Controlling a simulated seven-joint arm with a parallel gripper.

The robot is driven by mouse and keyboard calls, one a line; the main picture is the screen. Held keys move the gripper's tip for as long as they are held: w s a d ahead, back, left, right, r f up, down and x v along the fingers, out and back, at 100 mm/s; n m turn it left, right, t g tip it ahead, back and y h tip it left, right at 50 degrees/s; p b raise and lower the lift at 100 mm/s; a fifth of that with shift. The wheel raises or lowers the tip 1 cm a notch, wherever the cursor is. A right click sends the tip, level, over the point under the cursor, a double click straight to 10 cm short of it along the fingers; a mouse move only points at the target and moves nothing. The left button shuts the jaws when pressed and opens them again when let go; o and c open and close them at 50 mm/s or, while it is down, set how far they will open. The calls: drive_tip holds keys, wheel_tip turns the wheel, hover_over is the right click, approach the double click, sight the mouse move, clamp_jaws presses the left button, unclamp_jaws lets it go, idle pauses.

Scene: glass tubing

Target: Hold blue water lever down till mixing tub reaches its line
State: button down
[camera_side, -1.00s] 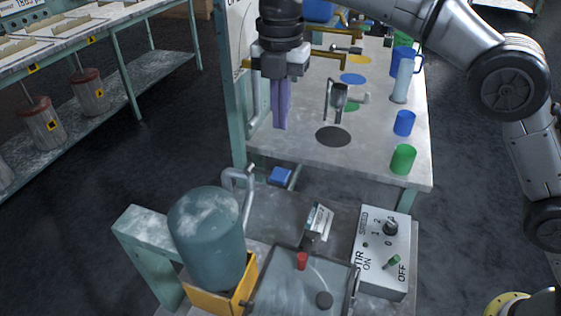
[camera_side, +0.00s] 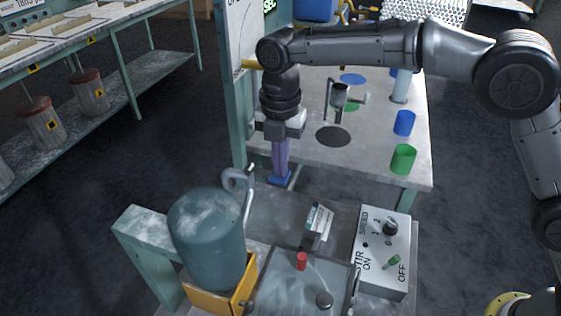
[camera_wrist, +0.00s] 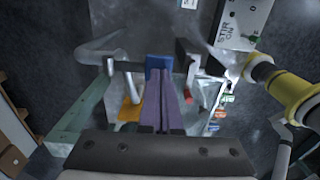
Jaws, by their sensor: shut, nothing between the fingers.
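My gripper (camera_side: 280,165) is shut and points down, its purple fingers at the blue lever (camera_side: 281,179) at the far edge of the grey bench. The fingertips hide part of the lever and seem to touch it, though the contact is not clear. In the wrist view my gripper (camera_wrist: 162,78) ends right at the blue lever pad (camera_wrist: 159,62). A bent grey pipe (camera_side: 238,179) stands left of the lever. What appears to be the mixing tub (camera_side: 285,282) is at the bottom of the side view. Its line and water level cannot be made out.
A teal tank (camera_side: 207,238) in a yellow holder stands front left. The stir box (camera_side: 383,250), with a dial and green switch, stands front right. Behind is a table (camera_side: 300,150) with a green cup (camera_side: 403,158) and a blue cup (camera_side: 404,122).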

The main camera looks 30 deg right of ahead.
drive_tip(key=shift+s+d+f+t+y, duration=0.15)
drive_tip(key=shift+f+t+y, duration=0.3)
drive_tip(key=shift+s+d+f+t+y, duration=0.15)
drive_tip(key=shift+f+t+y, duration=0.3)
drive_tip(key=shift+f, duration=0.5)
drive_tip(key=shift+r, duration=1.1)
drive_tip(key=v, duration=1.3)
drive_tip(key=shift+w+a+r, duration=0.25)
drive_tip(key=shift+w+r, duration=0.05)
drive_tip(key=shift+r, duration=0.05)
